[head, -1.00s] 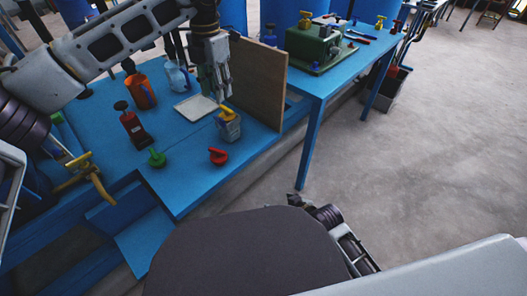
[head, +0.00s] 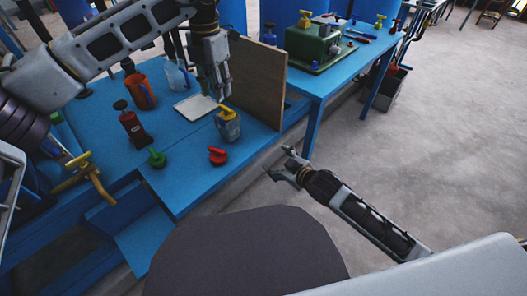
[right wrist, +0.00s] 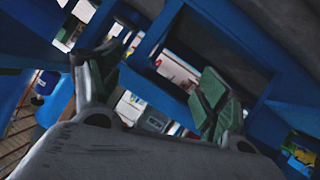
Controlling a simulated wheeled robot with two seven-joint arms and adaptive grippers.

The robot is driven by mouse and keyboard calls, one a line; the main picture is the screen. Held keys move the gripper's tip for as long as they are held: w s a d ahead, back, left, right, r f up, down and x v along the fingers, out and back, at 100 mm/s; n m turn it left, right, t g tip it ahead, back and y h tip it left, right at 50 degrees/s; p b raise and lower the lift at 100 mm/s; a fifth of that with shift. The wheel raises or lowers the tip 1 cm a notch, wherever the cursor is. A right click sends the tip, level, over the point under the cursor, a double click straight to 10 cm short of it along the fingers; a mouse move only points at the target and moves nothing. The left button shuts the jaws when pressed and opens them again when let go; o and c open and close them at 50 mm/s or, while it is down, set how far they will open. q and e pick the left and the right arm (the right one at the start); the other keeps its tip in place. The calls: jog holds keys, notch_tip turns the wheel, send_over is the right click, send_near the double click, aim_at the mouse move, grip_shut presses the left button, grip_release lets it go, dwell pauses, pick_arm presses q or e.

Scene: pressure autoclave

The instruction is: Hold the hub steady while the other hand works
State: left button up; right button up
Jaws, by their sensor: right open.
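I cannot tell for sure which thing is the hub. A grey block with a yellow handle (head: 229,129) stands upright near the right edge of the blue table (head: 190,190). My left gripper (head: 219,98) points down just above and behind it, in front of a brown board; a gap to the block seems to show, and its jaw opening is unclear. My right gripper (head: 278,172) is open and empty, over the floor to the right of the table's front corner. In the right wrist view its two green-padded fingers (right wrist: 155,90) stand apart with nothing between them.
A red-handled knob (head: 218,157), a green knob (head: 157,158), a dark red bottle (head: 132,128), an orange jug (head: 140,92) and a white tray (head: 193,107) are on the table. The upright brown board (head: 258,85) closes its right side. A green machine (head: 314,45) sits on the far table.

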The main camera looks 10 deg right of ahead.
jog(key=t+y, duration=0.3)
jog(key=y, duration=0.2)
send_near(234, 132)
jog(key=s+d, duration=0.2)
jog(key=d, duration=0.1)
jog(key=shift+s+a+m+y, duration=0.2)
jog(key=shift+m+y, duration=0.2)
jog(key=shift+m, duration=0.4)
jog(key=shift+w, duration=0.15)
jog(key=shift+f+x, duration=0.2)
jog(key=shift+x, duration=6.5)
jog(key=shift+a, duration=0.15)
jog(key=shift+c, duration=0.4)
